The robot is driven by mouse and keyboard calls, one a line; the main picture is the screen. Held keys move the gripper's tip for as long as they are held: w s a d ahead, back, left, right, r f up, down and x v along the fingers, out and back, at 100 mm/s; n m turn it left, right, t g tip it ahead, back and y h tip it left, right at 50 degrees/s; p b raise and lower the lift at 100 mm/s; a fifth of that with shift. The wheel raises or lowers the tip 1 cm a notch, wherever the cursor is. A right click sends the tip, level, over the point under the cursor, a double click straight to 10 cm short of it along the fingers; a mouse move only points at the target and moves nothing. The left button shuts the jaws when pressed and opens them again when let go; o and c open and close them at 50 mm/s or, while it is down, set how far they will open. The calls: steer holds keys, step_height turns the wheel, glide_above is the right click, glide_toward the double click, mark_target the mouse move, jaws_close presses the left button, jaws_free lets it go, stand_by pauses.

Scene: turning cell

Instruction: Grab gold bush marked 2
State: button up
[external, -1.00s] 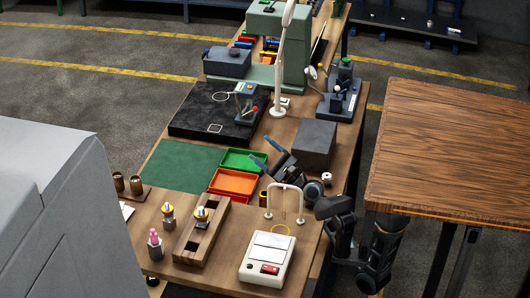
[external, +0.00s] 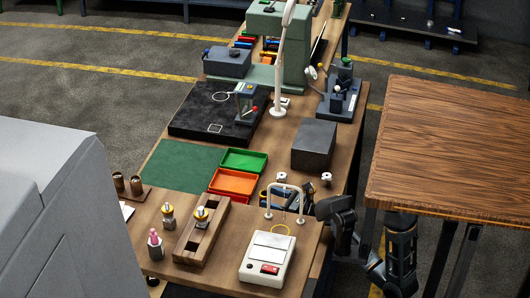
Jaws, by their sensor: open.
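A small gold-brown cylinder stood at this spot in the earlier picture; now the gripper largely hides that spot, so I cannot tell whether the cylinder is between the fingers. Two brownish cylinders (external: 136,185) stand on a small board at the left. Gold-ringed parts (external: 168,211) stand near the slotted wooden block. No number 2 is legible on anything.
Green (external: 243,160) and orange (external: 232,182) trays lie to the left.

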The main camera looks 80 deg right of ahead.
steer(key=w, duration=0.3)
steer(key=shift+w+d, duration=0.1)
steer(key=shift+d, duration=0.25)
steer(key=c, duration=1.2)
steer(key=shift+r, duration=0.1)
